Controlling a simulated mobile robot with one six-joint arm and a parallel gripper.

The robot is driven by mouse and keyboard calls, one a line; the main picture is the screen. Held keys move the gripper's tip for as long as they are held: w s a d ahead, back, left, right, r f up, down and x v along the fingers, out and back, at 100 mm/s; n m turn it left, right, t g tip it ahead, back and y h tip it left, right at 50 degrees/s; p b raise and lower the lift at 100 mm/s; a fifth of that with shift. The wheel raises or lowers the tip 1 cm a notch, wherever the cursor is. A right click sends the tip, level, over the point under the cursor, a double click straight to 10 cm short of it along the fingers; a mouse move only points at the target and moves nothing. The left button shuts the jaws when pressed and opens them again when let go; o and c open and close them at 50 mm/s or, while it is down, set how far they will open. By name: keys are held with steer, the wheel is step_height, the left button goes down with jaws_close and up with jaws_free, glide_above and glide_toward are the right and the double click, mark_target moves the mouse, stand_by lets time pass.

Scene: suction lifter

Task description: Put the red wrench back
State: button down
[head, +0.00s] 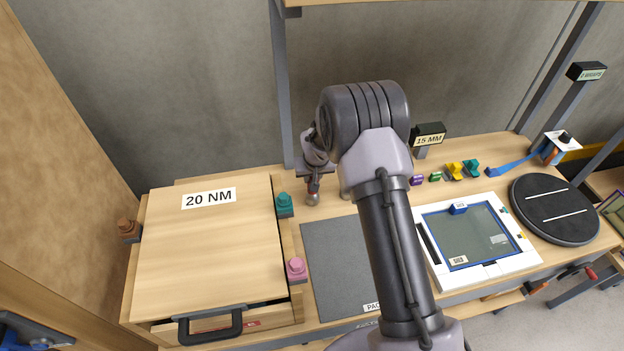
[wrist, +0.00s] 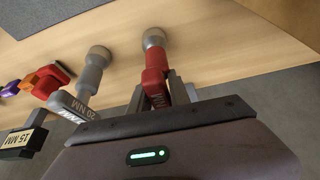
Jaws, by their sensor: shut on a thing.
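The red wrench (wrist: 154,72) is between the fingers of my gripper (wrist: 176,90) in the wrist view. My gripper is shut on its red part, and its round grey end points away from the palm. In the head view, my gripper (head: 314,176) is above the back of the bench, with the red wrench (head: 313,188) pointing down beneath it. I cannot tell whether its grey end touches the wood. A grey wrench (wrist: 93,70) marked 20 NM stands beside it; my arm mostly hides it in the head view.
A wooden box (head: 215,245) labelled 20 NM with a black handle is at left. A dark mat (head: 335,260) lies in front of my gripper. A 15 MM sign (head: 429,139) and small coloured parts are right of my arm.

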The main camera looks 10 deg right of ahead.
steer(key=shift+w+f, duration=0.1)
steer(key=shift+f, duration=0.15)
steer(key=shift+f, duration=0.1)
steer(key=c, duration=1.2)
jaws_free()
